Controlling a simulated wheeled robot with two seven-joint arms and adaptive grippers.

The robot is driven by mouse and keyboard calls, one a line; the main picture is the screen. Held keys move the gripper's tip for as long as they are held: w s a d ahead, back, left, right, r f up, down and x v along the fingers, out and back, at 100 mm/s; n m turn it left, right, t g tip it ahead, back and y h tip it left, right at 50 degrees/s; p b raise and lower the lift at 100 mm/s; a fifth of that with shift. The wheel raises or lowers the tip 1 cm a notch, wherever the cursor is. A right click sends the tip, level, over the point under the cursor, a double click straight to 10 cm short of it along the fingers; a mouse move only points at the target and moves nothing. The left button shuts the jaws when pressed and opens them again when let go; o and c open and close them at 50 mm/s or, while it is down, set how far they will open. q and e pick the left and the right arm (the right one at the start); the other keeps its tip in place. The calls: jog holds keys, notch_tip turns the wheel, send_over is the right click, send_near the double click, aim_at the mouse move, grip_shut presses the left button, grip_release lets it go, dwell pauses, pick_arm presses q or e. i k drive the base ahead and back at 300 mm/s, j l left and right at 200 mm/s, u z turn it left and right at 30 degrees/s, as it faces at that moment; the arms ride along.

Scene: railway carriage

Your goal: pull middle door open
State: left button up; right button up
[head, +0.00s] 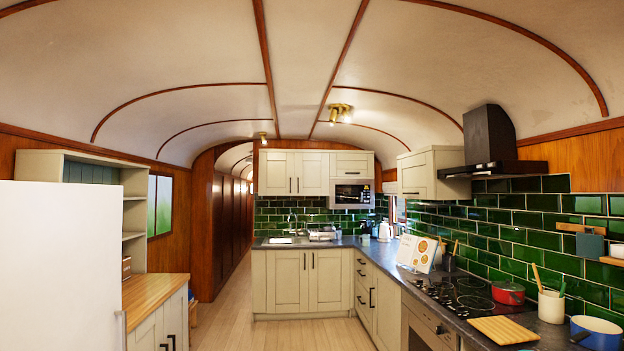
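Several cream doors with dark handles show in the head view; I cannot tell which one is the middle door. Two base cabinet doors, a left one (287,281) and a right one (326,281), are side by side under the far counter, closed. Their vertical handles are near their shared edge. Closed upper cabinet doors (294,172) hang above the sink. On the right run, a cabinet door (387,309) with a dark handle is closed and seen at a slant. Neither of my grippers is in view.
A white tall unit (62,265) fills the left foreground, with a wood-topped cabinet (155,290) beyond it. The right counter carries a hob (470,293), a red pot (508,293) and a cutting board (503,330). The pale floor (235,310) between is clear and runs into a corridor.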

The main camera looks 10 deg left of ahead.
aim_at(311, 169)
jog(key=u, duration=0.2)
jog(key=i, duration=5.2)
jog(key=l+z, duration=0.05)
jog(key=l, duration=0.05)
